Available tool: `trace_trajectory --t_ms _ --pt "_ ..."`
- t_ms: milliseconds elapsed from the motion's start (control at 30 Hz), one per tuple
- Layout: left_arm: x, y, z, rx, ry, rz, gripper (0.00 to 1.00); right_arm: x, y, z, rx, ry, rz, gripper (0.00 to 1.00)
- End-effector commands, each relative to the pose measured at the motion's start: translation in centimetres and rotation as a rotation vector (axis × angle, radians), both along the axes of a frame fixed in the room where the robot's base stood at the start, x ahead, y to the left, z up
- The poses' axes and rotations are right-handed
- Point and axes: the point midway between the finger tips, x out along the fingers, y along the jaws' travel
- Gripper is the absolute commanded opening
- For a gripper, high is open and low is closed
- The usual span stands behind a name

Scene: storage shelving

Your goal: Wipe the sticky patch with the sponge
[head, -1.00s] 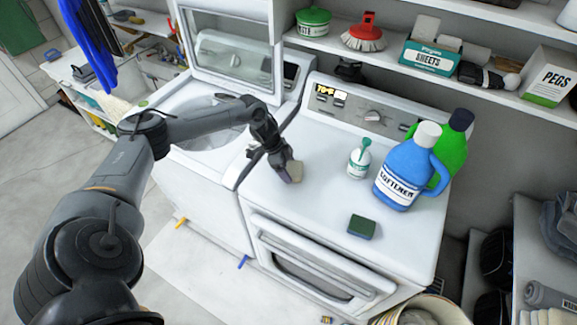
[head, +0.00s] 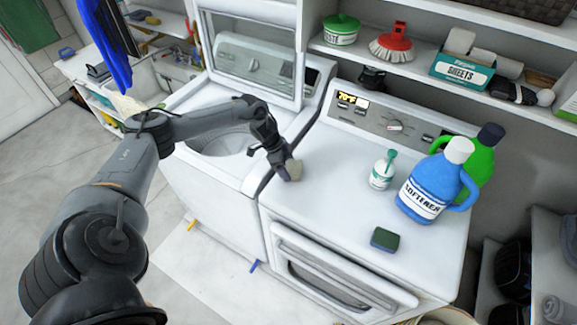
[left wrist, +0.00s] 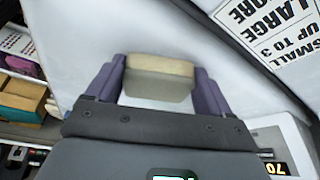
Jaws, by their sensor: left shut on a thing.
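My left gripper (head: 286,169) is at the left side of the white dryer top (head: 335,205). It is shut on a beige sponge-like block (head: 294,170). In the left wrist view the block (left wrist: 160,78) sits between the two purple fingers of the gripper (left wrist: 160,85), over a white surface. I cannot tell whether it touches the surface. A green sponge (head: 385,239) with a dark green side lies alone near the front of the dryer top. I cannot make out a sticky patch in either view; the block and gripper may hide it. My right gripper is out of view.
A small white bottle with a green top (head: 381,174), a blue softener jug (head: 432,188) and a green jug (head: 482,160) stand at the right. The open washer (head: 215,140) is at left. A loaded shelf (head: 420,72) runs behind. The dryer's middle is clear.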

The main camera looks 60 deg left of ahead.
Motion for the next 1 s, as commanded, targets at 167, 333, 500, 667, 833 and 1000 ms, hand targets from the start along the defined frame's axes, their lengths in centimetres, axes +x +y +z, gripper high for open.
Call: trace_trajectory --t_ms 167,333,500,667,833,1000 --pt "0.0 0.0 3.0 0.001 0.002 0.000 0.57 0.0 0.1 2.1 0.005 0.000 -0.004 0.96" --pt "0.0 -0.1 4.5 0.000 0.001 -0.001 0.57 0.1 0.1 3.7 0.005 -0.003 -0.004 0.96" --pt "0.1 -0.1 6.0 0.001 0.000 -0.002 0.57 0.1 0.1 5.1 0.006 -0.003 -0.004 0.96" --pt "0.2 -0.2 7.2 0.000 -0.002 -0.003 0.57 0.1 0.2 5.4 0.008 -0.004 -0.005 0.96" --pt "0.3 -0.3 8.1 0.000 -0.001 -0.005 0.57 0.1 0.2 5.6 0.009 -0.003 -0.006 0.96" --pt "0.3 -0.3 8.1 0.001 -0.001 -0.005 0.57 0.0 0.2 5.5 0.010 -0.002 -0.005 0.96"
